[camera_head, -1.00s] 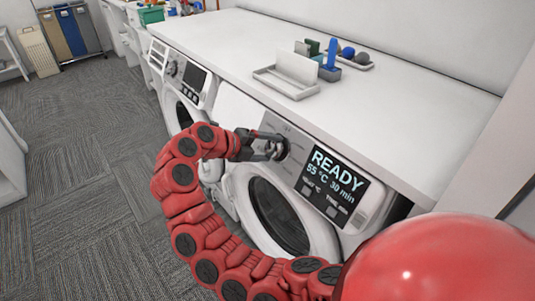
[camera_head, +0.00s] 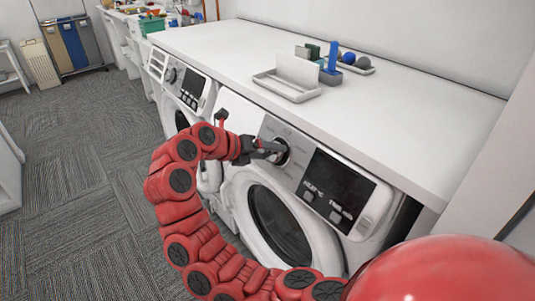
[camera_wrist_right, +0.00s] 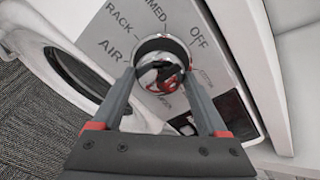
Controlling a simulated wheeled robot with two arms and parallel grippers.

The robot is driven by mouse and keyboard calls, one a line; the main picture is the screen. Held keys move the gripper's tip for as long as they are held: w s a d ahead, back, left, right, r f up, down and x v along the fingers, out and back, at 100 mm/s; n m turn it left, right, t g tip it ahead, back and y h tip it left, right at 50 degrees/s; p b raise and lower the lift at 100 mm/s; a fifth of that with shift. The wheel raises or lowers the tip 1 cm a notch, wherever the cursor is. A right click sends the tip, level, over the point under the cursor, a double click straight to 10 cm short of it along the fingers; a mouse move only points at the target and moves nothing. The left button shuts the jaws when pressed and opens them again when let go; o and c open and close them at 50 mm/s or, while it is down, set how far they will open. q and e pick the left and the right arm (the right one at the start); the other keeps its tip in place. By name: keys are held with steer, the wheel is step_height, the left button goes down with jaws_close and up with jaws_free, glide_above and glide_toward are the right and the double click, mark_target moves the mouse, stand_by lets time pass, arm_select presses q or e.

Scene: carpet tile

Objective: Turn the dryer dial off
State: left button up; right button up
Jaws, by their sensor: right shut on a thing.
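The dryer dial (camera_wrist_right: 161,62) is a round shiny knob on the grey panel of the near white dryer (camera_head: 352,250). In the wrist view the labels OFF, RACK, AIR and part of another word ring it. My right gripper (camera_wrist_right: 162,76) is shut on the dial, one finger on each side. In the head view this gripper (camera_head: 272,150) hides part of the dial (camera_head: 282,153). I cannot tell which label the dial points to. The dryer's display (camera_head: 335,184) is dark, with small button labels below it. My left gripper is not in view.
A white counter (camera_head: 400,125) runs over the machines and holds a light tray (camera_head: 287,88) and small items. A second washer-like machine (camera_head: 186,90) stands beyond the dryer. Bins (camera_head: 72,42) stand at the far left. Grey carpet to the left is clear.

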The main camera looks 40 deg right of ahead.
steer(key=shift+f, duration=0.1)
stand_by(0.3)
steer(key=o, duration=1.3)
steer(key=shift+c, duration=0.2)
steer(key=shift+a, duration=0.1)
steer(key=p+v, duration=1.7)
steer(key=p, duration=0.3)
steer(key=shift+r, duration=0.2)
steer(key=shift+a, duration=0.1)
